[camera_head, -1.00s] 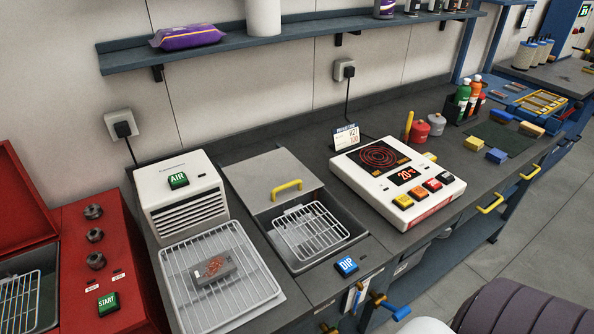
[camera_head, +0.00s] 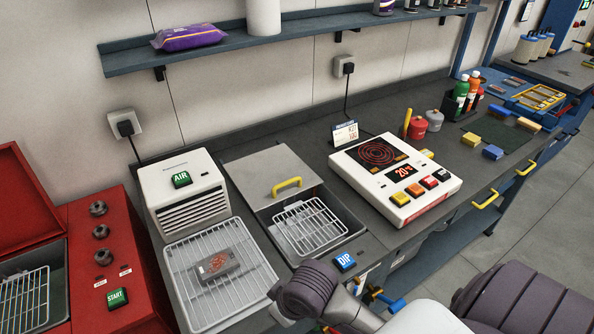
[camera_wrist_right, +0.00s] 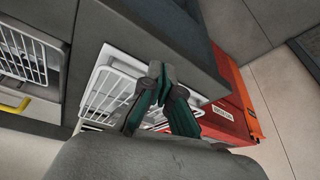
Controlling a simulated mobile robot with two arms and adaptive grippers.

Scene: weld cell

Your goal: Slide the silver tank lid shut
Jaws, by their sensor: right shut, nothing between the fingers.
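The silver tank lid (camera_head: 268,172) is a flat grey plate with a yellow handle (camera_head: 287,185). It sits at the back of the tank (camera_head: 262,222), leaving the front part open with a wire basket (camera_head: 308,226) showing inside. In the right wrist view the yellow handle (camera_wrist_right: 12,104) and the basket (camera_wrist_right: 30,52) show at the left edge. My right gripper (camera_wrist_right: 162,78) is shut and empty, over the white rack beside the tank and away from the handle. Its fingers cannot be made out in the head view. My left gripper is not in view.
A white rack (camera_head: 190,275) with a dark block (camera_head: 218,264) stands left of the tank, before the white AIR unit (camera_head: 180,190). A hotplate (camera_head: 395,180) stands right of it, and a blue DIP button (camera_head: 345,262) in front. A red cabinet (camera_head: 105,240) is at far left.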

